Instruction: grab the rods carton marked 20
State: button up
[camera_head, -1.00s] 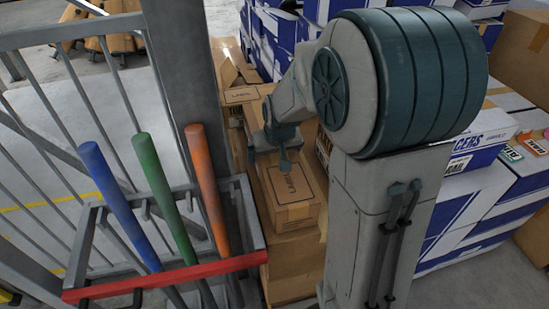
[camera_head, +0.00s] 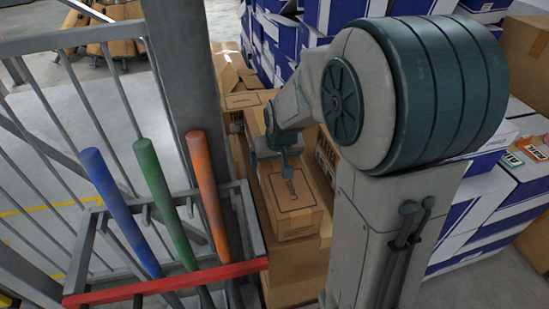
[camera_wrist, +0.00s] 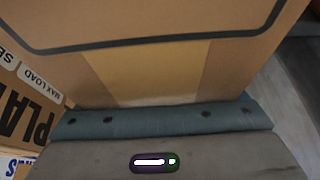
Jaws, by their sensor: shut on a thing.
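A long brown carton (camera_head: 298,222) with tape and dark print lies on top of stacked boxes, just left of my arm in the head view. My gripper (camera_head: 284,168) is at its upper side, shut on it. In the wrist view the carton (camera_wrist: 180,70) fills the top, with a pale tape strip and a thick dark line close up. The teal edge of my gripper (camera_wrist: 160,120) lies right against it. No number 20 is legible on it, and the fingertips are partly hidden.
A rack with a red front bar (camera_head: 170,283) and blue, green and orange tubes stands close on the left, beside a grey post (camera_head: 190,90). Blue-and-white cartons (camera_head: 490,195) stand behind and to the right. Another printed box (camera_wrist: 25,105) adjoins at left.

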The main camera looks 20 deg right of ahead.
aim_at(288, 180)
jog(key=s+r, duration=0.2)
jog(key=s, duration=0.1)
jog(key=s+r+p, duration=0.1)
jog(key=s+r, duration=0.1)
jog(key=s, duration=0.2)
jog(key=s+r+p, duration=0.1)
jog(key=s+r, duration=0.1)
jog(key=s, duration=0.2)
jog(key=shift+r, duration=0.2)
jog(key=shift+s+r, duration=0.2)
jog(key=shift+s, duration=0.3)
jog(key=shift+s+r, duration=0.2)
jog(key=shift+s, duration=0.3)
